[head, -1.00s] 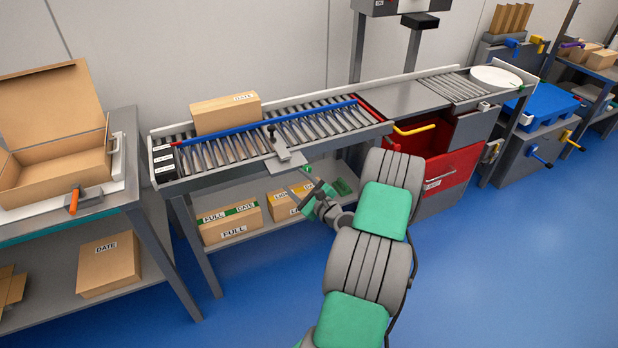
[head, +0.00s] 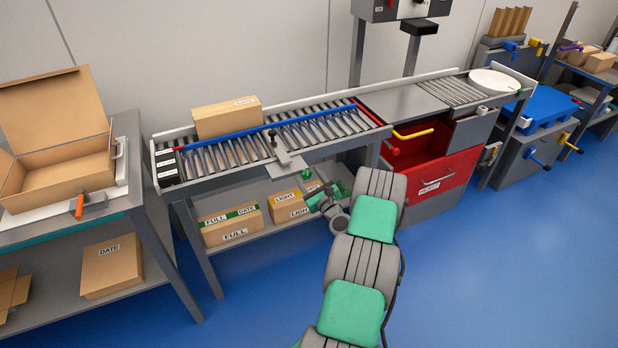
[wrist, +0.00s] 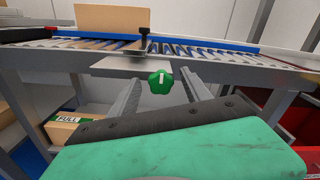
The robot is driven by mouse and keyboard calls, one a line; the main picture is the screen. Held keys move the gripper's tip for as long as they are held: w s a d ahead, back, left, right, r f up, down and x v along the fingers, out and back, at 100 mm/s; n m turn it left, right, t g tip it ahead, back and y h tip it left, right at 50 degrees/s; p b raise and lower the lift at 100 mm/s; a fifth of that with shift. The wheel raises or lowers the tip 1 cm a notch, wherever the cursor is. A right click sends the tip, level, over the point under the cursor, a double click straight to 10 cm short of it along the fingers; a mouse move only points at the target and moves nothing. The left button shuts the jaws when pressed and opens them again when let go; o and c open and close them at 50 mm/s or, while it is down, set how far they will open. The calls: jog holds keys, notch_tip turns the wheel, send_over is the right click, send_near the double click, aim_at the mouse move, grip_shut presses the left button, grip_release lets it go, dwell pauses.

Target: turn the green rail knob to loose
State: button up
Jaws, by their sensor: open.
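The green rail knob (wrist: 160,82) is lobed, with a white mark pointing upward on its face. It sits below the front edge of a grey plate (wrist: 122,64) on the roller conveyor's front. In the head view the knob (head: 306,174) shows as a small green spot under that plate. My gripper (wrist: 160,76) is open, with its two fingers on either side of the knob in the wrist view. The fingers appear apart from the knob; how deep it lies between them I cannot tell.
A blue rail (head: 235,136) with a black-topped post (head: 272,134) runs above the rollers, and a carton (head: 226,118) stands behind it. Labelled boxes (head: 232,226) lie on the shelf below. A red bin (head: 436,176) is to the right. Blue floor in front is clear.

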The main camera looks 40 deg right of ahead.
jog(key=shift+c, duration=0.6)
grip_shut()
